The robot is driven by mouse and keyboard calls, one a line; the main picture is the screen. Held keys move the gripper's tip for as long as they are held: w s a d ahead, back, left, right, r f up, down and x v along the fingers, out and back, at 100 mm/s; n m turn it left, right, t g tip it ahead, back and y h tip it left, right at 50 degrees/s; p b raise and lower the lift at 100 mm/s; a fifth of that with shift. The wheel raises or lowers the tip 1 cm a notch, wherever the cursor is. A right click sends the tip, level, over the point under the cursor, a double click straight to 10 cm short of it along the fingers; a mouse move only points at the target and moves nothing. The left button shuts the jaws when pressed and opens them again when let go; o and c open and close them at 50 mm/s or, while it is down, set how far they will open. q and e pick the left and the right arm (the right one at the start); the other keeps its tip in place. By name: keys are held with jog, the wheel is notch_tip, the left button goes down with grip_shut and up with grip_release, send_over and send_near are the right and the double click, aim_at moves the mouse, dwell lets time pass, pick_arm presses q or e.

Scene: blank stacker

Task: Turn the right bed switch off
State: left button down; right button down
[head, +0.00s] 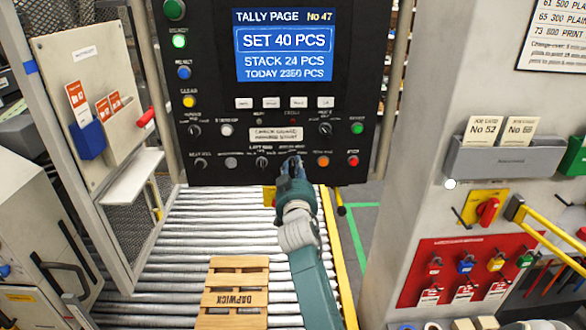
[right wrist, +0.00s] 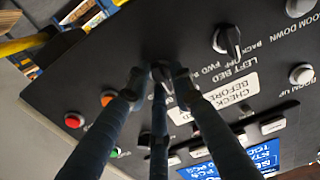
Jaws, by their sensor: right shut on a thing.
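The black control panel (head: 215,110) faces me in the head view. My right gripper (head: 291,168) is at its lower middle, with its fingers shut on the right bed switch, just right of the left bed switch (head: 262,162). In the right wrist view the fingertips of my right gripper (right wrist: 159,73) close together around a dark knob, the right bed switch (right wrist: 165,86). The fingers hide most of it, and I cannot tell which position it points to. The left bed switch (right wrist: 228,40) stands free, with its label beside it. My left gripper is not in view.
An orange button (head: 323,161) and a red button (head: 353,161) sit right of my gripper. A white notice plate (head: 276,134) is just above. A blue screen (head: 284,45) tops the panel. A roller conveyor (head: 185,245) with a wooden pallet (head: 234,285) lies below.

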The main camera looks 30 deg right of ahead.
jog(key=shift+d, duration=0.2)
dwell(0.3)
jog(key=c, duration=1.8)
grip_release()
jog(key=shift+o, duration=0.6)
jog(key=shift+d, duration=0.15)
jog(key=shift+s, duration=0.1)
jog(key=v, duration=0.7)
jog(key=shift+a, duration=0.2)
jog(key=shift+s, duration=0.1)
